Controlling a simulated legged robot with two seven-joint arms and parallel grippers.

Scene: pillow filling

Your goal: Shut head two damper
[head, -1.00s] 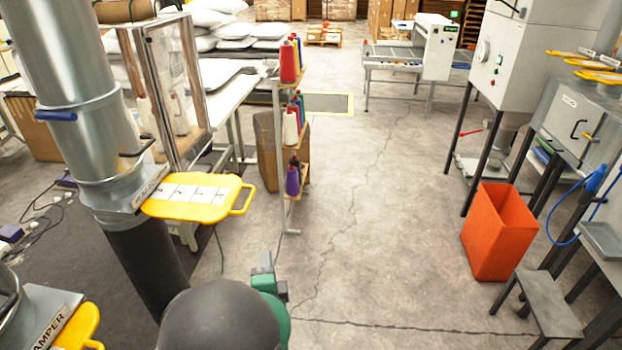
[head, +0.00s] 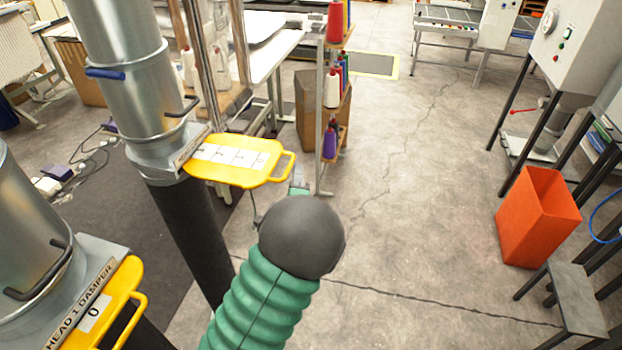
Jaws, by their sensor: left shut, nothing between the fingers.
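The far damper's yellow slide plate (head: 262,179) sticks out to the right from the collar of a silver duct (head: 125,95). Several white marked squares and a loop handle at its right end show. Its label (head: 191,148) is too small to read surely. The near damper, labelled HEAD 1 DAMPER (head: 82,305), has a yellow plate (head: 122,290) showing only a square marked 0. My left gripper (head: 299,187) is shut and empty, mostly hidden behind my arm's dark round joint. Its visible bit lies just below the far plate's handle, apparently apart from it. My right gripper is out of view.
A rack of thread cones (head: 334,90) stands beyond the far plate. An orange bin (head: 536,220) and a grey stool (head: 575,290) are at the right. The floor between rack and bin is clear. Cables and plugs (head: 55,178) lie at the left.

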